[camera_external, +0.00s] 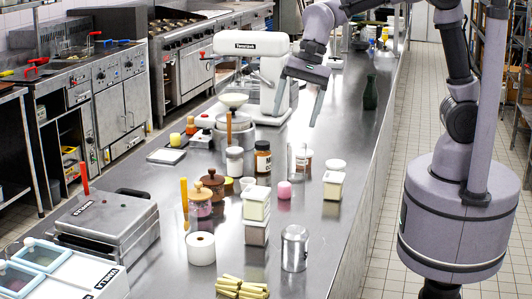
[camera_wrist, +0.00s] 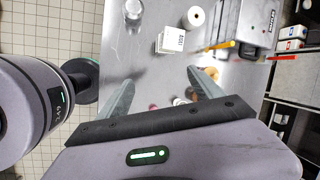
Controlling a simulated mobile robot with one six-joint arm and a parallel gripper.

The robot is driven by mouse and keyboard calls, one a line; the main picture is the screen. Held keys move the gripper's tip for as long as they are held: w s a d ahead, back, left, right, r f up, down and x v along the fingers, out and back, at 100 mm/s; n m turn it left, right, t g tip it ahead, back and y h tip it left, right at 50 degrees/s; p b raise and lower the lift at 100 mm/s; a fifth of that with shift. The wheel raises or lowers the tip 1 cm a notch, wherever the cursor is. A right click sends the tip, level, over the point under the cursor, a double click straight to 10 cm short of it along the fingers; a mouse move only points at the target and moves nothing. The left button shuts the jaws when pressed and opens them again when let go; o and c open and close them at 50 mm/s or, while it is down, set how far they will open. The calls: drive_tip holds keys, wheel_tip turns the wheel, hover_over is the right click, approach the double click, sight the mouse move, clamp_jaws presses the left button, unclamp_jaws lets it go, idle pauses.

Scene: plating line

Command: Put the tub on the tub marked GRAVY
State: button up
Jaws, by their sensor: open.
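My gripper (camera_external: 297,118) is open and empty, high above the counter; its two spread fingers also show in the wrist view (camera_wrist: 160,76). In the wrist view a white tub top (camera_wrist: 168,43) with a dark-lettered label appears ahead of the fingers; I cannot read the word surely. No GRAVY mark is readable.
Jars, a pink item (camera_external: 284,190) and a mixer (camera_external: 256,75) crowd the left and back. The counter's right strip is mostly clear.

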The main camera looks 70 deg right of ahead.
drive_tip(key=s+d+n+t, duration=0.1)
drive_tip(key=s+d+n, duration=0.2)
drive_tip(key=s, duration=0.3)
drive_tip(key=s+d+r+n+t+h, duration=0.1)
drive_tip(key=s+d+n, duration=0.2)
drive_tip(key=s, duration=0.4)
drive_tip(key=s+d+n+t+h, duration=0.1)
drive_tip(key=s+d+n, duration=0.2)
drive_tip(key=s+d, duration=0.2)
drive_tip(key=shift+s+r+t, duration=0.2)
drive_tip(key=shift+s+t, duration=0.2)
drive_tip(key=shift+s, duration=0.7)
